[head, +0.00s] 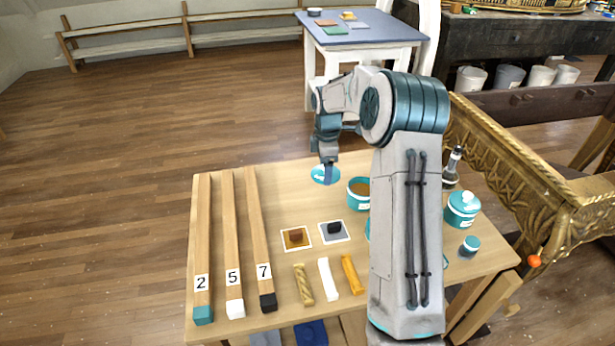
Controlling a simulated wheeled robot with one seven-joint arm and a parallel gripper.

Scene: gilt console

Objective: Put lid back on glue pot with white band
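A teal lid (317,177) is near the back edge of the wooden table, in the head view. My gripper (328,180) points down over this lid, and its fingertips overlap it. I cannot tell whether the fingers are open or shut on its knob, or whether the lid touches the table. An open teal pot (356,201) with brown contents stands just right of the lid. My arm hides its right side, and a white patch shows low on its front. A second teal pot (463,212) at the right wears a lid with a pale knob.
Three long numbered bars (229,230) lie at the left. A small teal jar (469,246) stands right. My arm hides part of the table. A gilt console (530,180) borders the right.

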